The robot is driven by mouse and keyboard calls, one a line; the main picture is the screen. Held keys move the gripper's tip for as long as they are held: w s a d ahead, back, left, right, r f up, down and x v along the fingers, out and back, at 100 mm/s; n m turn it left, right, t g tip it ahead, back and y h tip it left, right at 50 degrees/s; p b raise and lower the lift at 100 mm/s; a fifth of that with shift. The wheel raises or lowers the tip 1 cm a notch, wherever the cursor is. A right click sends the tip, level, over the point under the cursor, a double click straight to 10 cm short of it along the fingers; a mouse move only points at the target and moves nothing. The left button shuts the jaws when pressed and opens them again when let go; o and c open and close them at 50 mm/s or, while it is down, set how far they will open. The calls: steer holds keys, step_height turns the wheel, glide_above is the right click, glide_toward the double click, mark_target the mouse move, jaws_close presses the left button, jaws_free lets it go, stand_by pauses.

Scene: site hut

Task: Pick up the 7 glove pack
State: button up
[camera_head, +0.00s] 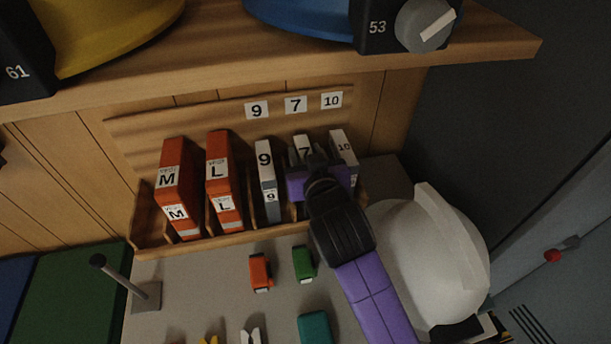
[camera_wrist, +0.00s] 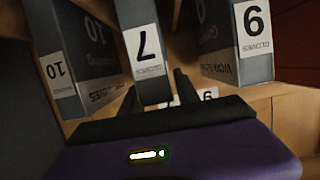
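The 7 glove pack (camera_head: 302,144) is a slim grey box with a white end label. It stands upright in the wooden rack between the 9 and 10 packs. In the wrist view the 7 pack (camera_wrist: 146,47) is in the centre, its label upside down. My gripper (camera_head: 317,172) is right at it in the head view and hides its lower part. In the wrist view my gripper's dark fingers (camera_wrist: 156,90) lie one on each side of the pack's near end. They look spread, with a small gap on the right; contact on the left is unclear.
The 9 pack (camera_head: 267,180) and 10 pack (camera_head: 343,148) stand close on either side. Orange M (camera_head: 178,190) and L (camera_head: 223,183) boxes stand further left. A wooden shelf (camera_head: 300,66) overhangs the rack (camera_head: 150,247). A white helmet (camera_head: 440,260) sits at the right.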

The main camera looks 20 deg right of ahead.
jaws_close()
steer(key=shift+r, duration=0.1)
